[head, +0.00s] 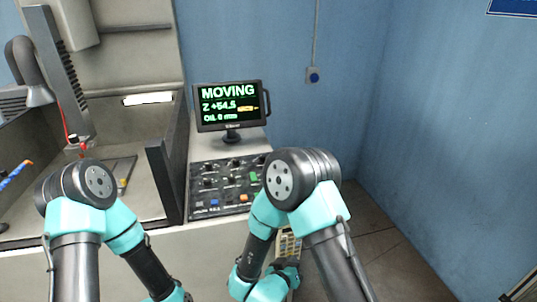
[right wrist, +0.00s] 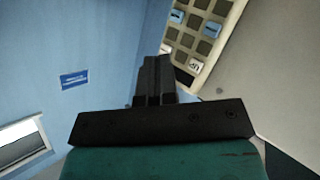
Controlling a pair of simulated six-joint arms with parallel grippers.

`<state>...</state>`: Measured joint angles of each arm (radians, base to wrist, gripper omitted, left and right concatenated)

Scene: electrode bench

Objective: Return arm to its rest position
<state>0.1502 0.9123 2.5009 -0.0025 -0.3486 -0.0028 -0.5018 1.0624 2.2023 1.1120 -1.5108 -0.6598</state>
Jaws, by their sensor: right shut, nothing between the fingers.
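My right arm (head: 322,205) is bent at its elbow, and its forearm folds back down in front of the bench. My right gripper (right wrist: 156,78) shows in the right wrist view with its two dark fingers pressed together, shut and empty. In the head view its end is low, beside a beige keypad box (head: 288,241), and is partly hidden by the arm. The keypad (right wrist: 205,38) also shows behind the fingertips in the right wrist view; I cannot tell whether they touch. My left arm (head: 75,215) is folded in a similar way at the left, and its gripper is out of the frame.
A monitor (head: 231,106) reading MOVING stands behind a black control panel (head: 224,187) with knobs and buttons. A machine with a grey table (head: 125,205) is at the left. A blue wall (head: 440,130) closes off the right. The floor at the lower right is clear.

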